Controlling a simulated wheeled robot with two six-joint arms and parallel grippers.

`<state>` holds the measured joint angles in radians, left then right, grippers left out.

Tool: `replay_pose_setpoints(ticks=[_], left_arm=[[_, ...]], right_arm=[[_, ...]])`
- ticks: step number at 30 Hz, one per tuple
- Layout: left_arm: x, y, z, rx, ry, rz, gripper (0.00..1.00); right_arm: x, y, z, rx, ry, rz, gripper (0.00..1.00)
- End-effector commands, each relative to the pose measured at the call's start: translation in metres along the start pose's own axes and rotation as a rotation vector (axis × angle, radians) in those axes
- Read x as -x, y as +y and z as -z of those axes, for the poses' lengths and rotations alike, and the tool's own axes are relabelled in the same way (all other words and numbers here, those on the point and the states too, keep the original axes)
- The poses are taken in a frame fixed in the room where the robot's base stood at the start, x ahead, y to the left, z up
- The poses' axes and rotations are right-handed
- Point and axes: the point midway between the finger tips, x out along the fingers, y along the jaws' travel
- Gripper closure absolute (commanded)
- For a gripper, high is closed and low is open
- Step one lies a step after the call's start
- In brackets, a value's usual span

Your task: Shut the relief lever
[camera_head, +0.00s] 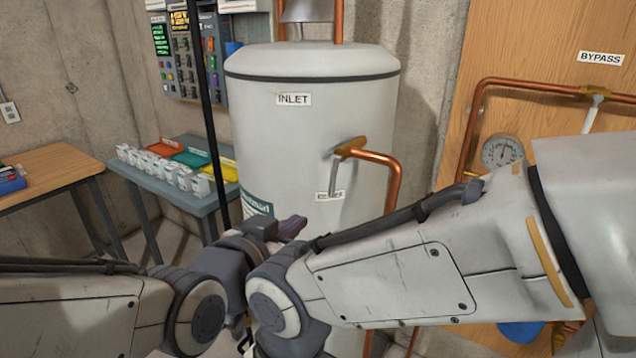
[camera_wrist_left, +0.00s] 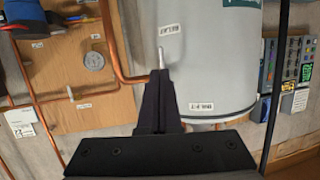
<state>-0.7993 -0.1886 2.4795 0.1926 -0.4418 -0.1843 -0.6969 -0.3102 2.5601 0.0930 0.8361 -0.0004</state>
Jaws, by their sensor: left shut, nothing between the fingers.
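The relief lever (camera_head: 333,176) is a thin grey handle hanging straight down from a brass valve (camera_head: 350,147) on the front of the white tank (camera_head: 290,140). A small label sits at its lower end, too small to read in the head view. My left gripper (camera_head: 296,226) is shut and empty, below and left of the lever. In the upside-down left wrist view, the black fingers (camera_wrist_left: 160,73) cover the valve, and the lever (camera_wrist_left: 161,56) shows just beyond their tips. I cannot tell contact. My right gripper is not in view.
A copper pipe (camera_head: 396,185) runs from the valve and bends down at its right. My right arm (camera_head: 400,285) crosses in front of the tank's lower part. A board (camera_head: 545,60) with a gauge (camera_head: 502,152) stands right; a small table (camera_head: 170,192) with coloured bins stands left.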

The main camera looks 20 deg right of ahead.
Motion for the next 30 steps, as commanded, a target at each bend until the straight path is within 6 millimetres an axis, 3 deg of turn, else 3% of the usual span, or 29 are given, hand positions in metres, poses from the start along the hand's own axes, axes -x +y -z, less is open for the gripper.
replay_pose_setpoints(ticks=[3, 8, 21, 30], left_arm=[[-0.003, 0.001, 0.016, -0.008, 0.064, 0.007, 1.00], [-0.017, 0.000, 0.020, -0.008, 0.073, 0.010, 1.00], [-0.098, -0.001, 0.026, -0.007, 0.069, 0.010, 1.00], [-0.134, -0.001, 0.029, -0.008, 0.072, 0.009, 1.00]], right_arm=[[0.002, 0.000, 0.000, 0.000, 0.000, 0.000, 0.63], [0.005, 0.000, 0.000, 0.000, 0.000, 0.000, 0.63], [0.026, -0.002, 0.001, 0.000, 0.000, 0.000, 0.63], [0.039, -0.003, 0.002, 0.000, 0.000, 0.000, 0.63]])
